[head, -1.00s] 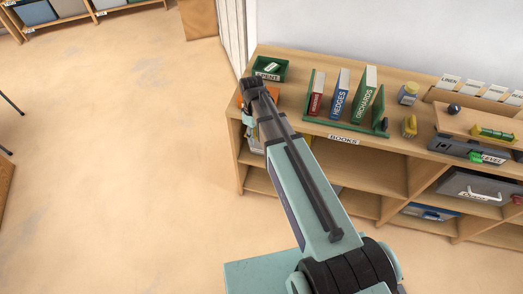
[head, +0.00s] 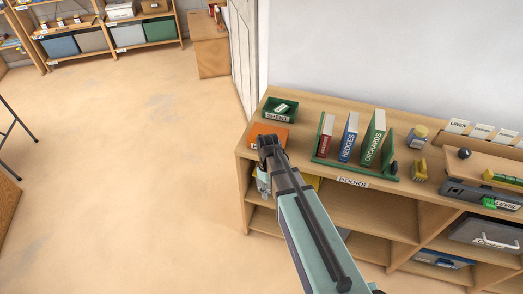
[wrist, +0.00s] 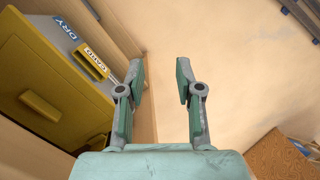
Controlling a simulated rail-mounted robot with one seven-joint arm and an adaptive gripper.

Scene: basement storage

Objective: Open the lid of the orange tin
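The orange tin (head: 262,130) is a flat orange shape on the shelf unit's top at its left end, in front of the green tray. The arm's wrist hides part of it in the head view, and I cannot make out its lid edge. My gripper (head: 263,184) hangs by the unit's left end, below the top and in front of the tin. In the wrist view my gripper (wrist: 160,77) is open, with nothing between its fingers. The tin is not recognisable in the wrist view.
A green tray marked SPENT (head: 280,108) stands behind the tin. A green book rack (head: 385,172) is to its right. A grey and yellow box (wrist: 45,75) with a CARD label lies left of the fingers. Open floor (wrist: 235,60) shows on the right.

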